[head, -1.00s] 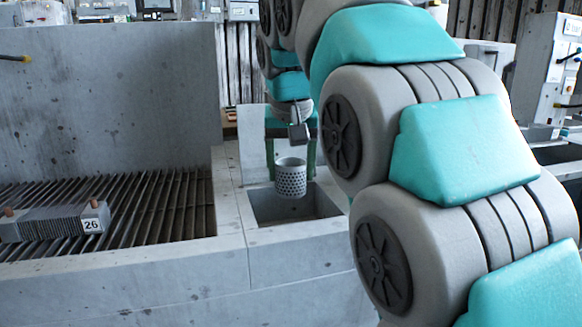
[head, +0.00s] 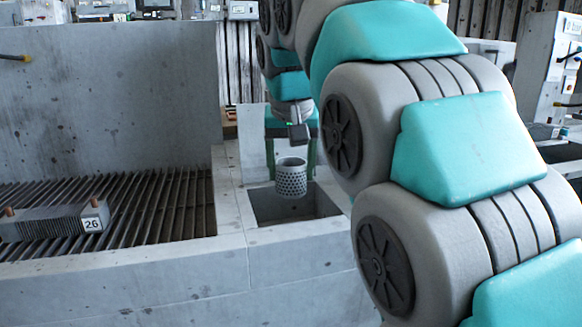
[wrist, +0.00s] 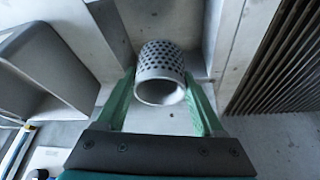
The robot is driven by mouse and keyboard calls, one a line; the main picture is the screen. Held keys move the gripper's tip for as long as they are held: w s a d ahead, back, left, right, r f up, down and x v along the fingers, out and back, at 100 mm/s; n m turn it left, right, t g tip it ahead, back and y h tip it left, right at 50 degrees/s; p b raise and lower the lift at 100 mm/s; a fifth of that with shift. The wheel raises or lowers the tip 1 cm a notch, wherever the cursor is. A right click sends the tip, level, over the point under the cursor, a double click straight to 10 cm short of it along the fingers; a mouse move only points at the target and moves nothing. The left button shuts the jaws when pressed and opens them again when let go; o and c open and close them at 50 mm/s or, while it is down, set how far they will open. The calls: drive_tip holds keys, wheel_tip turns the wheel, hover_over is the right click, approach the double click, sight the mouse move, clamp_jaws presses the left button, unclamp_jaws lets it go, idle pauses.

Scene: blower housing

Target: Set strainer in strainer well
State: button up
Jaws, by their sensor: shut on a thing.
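The strainer (head: 291,178) is a light grey perforated cup with an open top. It hangs upright between the green fingers of my gripper (head: 291,160), which is shut on it. In the wrist view the strainer (wrist: 160,72) sits between the two fingertips (wrist: 160,85), its open rim facing the camera. The strainer well (head: 265,206) is a square opening in the grey concrete top, and the strainer is over its back part in the head view. Whether the strainer's bottom is below the well's edge I cannot tell. The well's floor is mostly hidden.
A slatted metal grate (head: 150,205) lies left of the well, with a finned block marked 26 (head: 55,222) on it. A tall concrete wall (head: 110,100) stands behind the grate. In the wrist view a grey box-like basin (wrist: 40,70) is at the left.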

sight(291, 189)
drive_tip(key=shift+f, duration=0.1)
drive_tip(key=shift+f+b, duration=1.1)
drive_tip(key=shift+f, duration=0.8)
drive_tip(key=shift+f, duration=0.15)
drive_tip(key=shift+f+b, duration=0.75)
drive_tip(key=shift+f, duration=0.5)
drive_tip(key=shift+f, duration=0.25)
drive_tip(key=shift+f+b, duration=0.6)
drive_tip(key=shift+f, duration=0.45)
drive_tip(key=shift+f, duration=0.1)
drive_tip(key=o, duration=1.5)
